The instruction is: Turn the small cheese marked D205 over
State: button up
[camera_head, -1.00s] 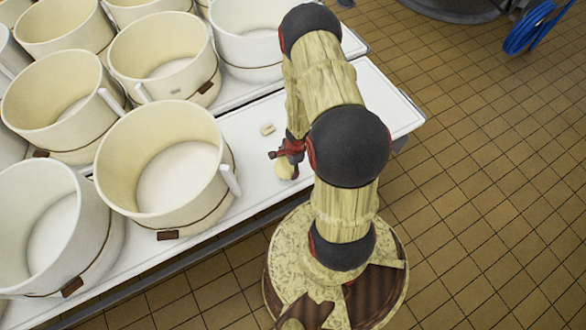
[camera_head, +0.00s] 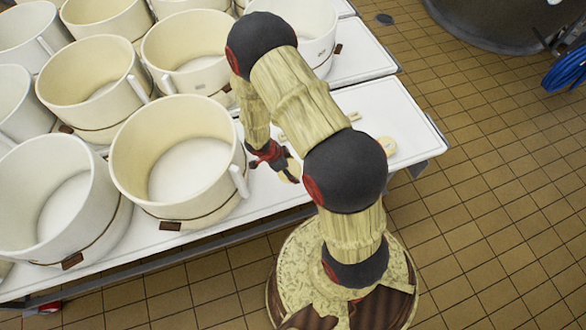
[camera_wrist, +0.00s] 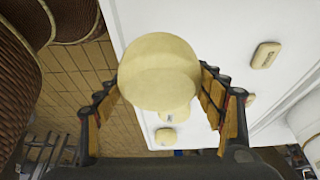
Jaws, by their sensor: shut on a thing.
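My gripper (camera_wrist: 160,95) is shut on a round, pale yellow cheese (camera_wrist: 158,70), with one finger on each side of it. The cheese sits high in the wrist view and no mark on it is readable. In the head view my gripper (camera_head: 276,160) is over the white table (camera_head: 270,190), just right of the nearest vat, with the held cheese (camera_head: 291,171) partly hidden by the fingers. I cannot tell how far it is above the table.
Several cream vats with handles, the nearest vat (camera_head: 178,165) close to my gripper, fill the table's left side. Small pale blocks lie on the table, one marked block (camera_wrist: 265,55) showing in the wrist view. The table's right end (camera_head: 415,120) is mostly clear.

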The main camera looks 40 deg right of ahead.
jog(key=shift+f+b, duration=3.7)
jog(key=shift+b, duration=1)
jog(key=shift+f, duration=0.7)
jog(key=o, duration=1.6)
jog(key=shift+o, duration=0.7)
notch_tip(320, 180, up, 10)
